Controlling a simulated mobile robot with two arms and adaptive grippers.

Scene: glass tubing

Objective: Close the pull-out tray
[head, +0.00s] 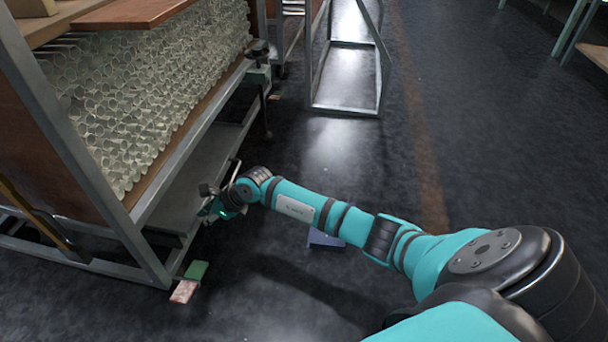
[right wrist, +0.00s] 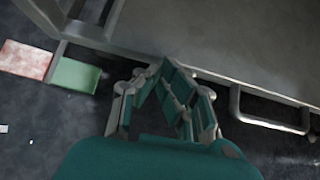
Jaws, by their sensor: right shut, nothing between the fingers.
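The pull-out tray (head: 186,187) is a flat grey metal sheet low in the rack, under the stacked glass tubes. Its front edge appears to stand out past the rack's rail toward the aisle. In the right wrist view the tray (right wrist: 245,45) fills the upper right, with a bar handle (right wrist: 268,122) on its front edge. My right gripper (head: 210,208) is at the near part of the tray's front edge. In the right wrist view its fingertips (right wrist: 160,72) are together and empty, close to that edge and left of the handle; contact is unclear. My left gripper is not in view.
The metal rack (head: 75,150) holds many glass tubes (head: 140,85). A green block (head: 196,270) and a reddish block (head: 183,291) lie by the rack's near foot. A blue object (head: 325,240) lies under my right arm. The floor to the right is open.

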